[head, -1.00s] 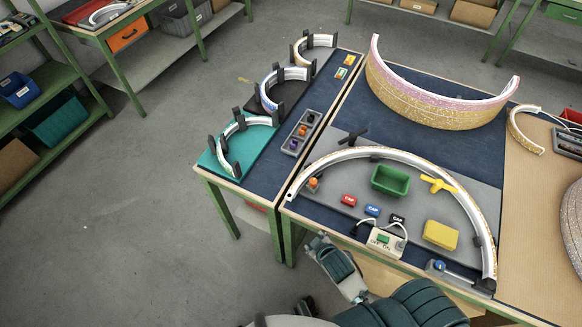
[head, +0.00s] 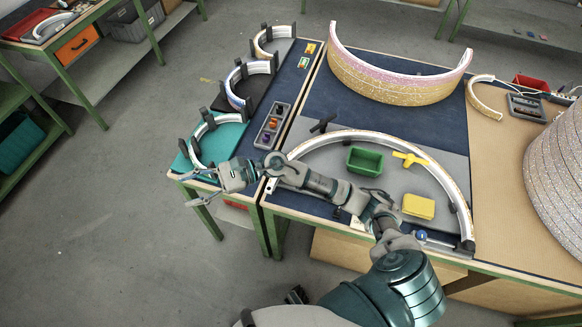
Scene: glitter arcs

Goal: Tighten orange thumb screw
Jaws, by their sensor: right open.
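My right arm reaches across the front of the bench to the left. Its gripper (head: 190,186) is open and empty, with fingers spread near the front left corner of the side table, by the teal mat (head: 221,143). A large white arc (head: 375,140) lies on a grey board (head: 395,184). The arc's left end, where an orange thumb screw showed earlier, is hidden behind my forearm, so I cannot see that screw now. A small grey tray (head: 260,143) left of the arc holds orange and purple knobs. My left gripper is not in view.
A green bin (head: 365,161), a yellow cross-shaped piece (head: 409,159) and a yellow block (head: 418,206) sit inside the arc. A large glittery arc (head: 395,83) stands behind. Smaller arcs in dark holders line the side table. The floor at left is clear.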

